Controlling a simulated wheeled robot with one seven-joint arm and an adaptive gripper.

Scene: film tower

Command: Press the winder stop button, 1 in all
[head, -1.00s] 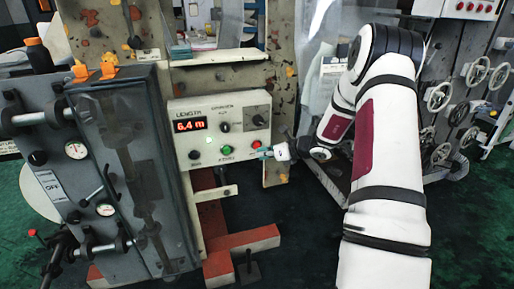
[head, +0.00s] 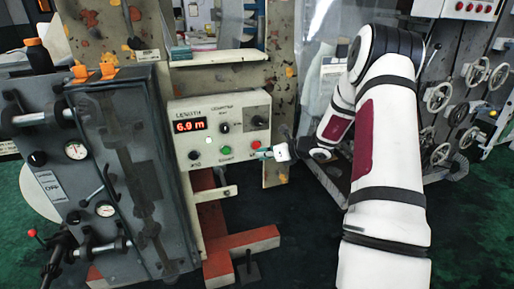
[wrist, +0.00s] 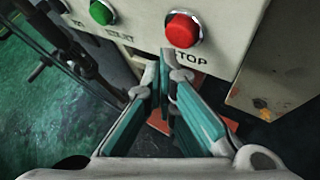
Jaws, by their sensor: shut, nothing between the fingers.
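The winder's control box (head: 222,136) has a lit red display (head: 191,125) reading 6.9 m. The red stop button (head: 256,146) is at the lower right of its face, with a green button (head: 227,150) to its left. In the wrist view the red stop button (wrist: 182,29) stands out above a label ending in "TOP", with the green button (wrist: 102,12) at upper left. My gripper (head: 263,153) is shut and empty, close to the panel. In the wrist view its fingertips (wrist: 167,57) are just below the red button. I cannot tell whether they touch the panel.
A grey cabinet with gauges (head: 130,170) stands left of the box. Red-ended support beams (head: 240,242) lie below it. Several handwheels (head: 478,73) are on a machine at the right. The green floor between is partly open.

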